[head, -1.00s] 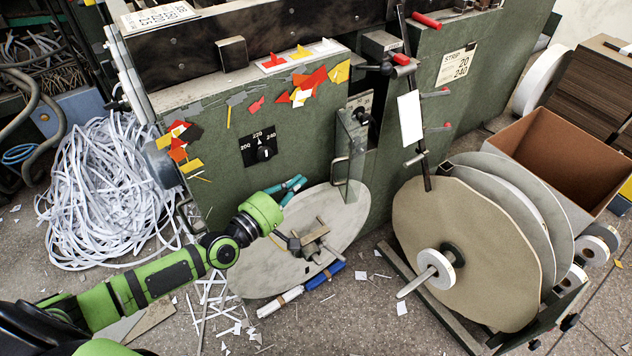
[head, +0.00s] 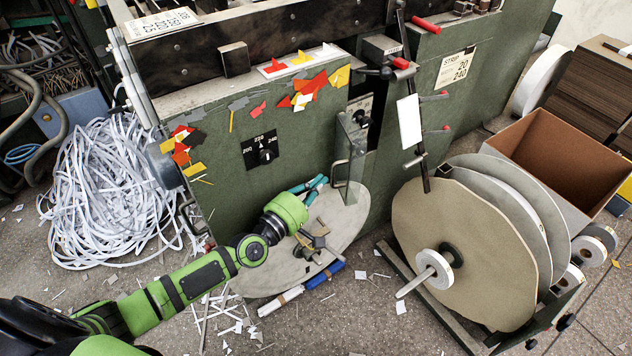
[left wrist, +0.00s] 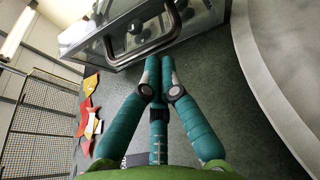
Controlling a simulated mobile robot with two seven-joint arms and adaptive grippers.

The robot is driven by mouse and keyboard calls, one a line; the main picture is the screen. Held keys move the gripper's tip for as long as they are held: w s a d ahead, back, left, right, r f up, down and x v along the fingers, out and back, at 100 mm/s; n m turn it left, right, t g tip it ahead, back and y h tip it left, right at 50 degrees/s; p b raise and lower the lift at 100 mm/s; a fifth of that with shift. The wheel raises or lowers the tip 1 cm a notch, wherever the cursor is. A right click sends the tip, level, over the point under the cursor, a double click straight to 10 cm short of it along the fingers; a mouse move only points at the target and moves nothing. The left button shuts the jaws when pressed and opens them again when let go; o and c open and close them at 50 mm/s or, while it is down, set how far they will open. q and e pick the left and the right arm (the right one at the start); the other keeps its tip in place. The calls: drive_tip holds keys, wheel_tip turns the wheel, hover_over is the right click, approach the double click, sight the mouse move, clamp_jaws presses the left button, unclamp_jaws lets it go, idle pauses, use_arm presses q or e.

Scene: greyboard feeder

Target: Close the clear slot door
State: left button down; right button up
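The clear slot door (head: 357,158) is a see-through panel with a metal edge. In the head view it stands out from the green machine face, swung open beside the dark slot area. Its bar handle (head: 335,174) is on its left side. The door also fills the top of the left wrist view (left wrist: 115,40), with the dark handle (left wrist: 143,42) just beyond my fingertips. The fingers also show in the left wrist view (left wrist: 160,68); no contact with the door is visible. My right gripper is out of view.
A round grey plate (head: 345,222) lies below the door, with a metal clamp piece (head: 310,243) on it. A large cardboard reel (head: 465,235) stands to the right. A hanging rod with a white tag (head: 408,122) is right of the door. Paper strips (head: 110,190) heap at left.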

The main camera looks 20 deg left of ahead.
use_arm(q)
drive_tip(key=shift+d+y+p, duration=0.3)
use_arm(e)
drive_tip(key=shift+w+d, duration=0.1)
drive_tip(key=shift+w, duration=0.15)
use_arm(q)
drive_tip(key=shift+s+d+n+y+p, duration=0.1)
drive_tip(key=shift+d+n+y+p, duration=0.35)
drive_tip(key=shift+n+p, duration=0.2)
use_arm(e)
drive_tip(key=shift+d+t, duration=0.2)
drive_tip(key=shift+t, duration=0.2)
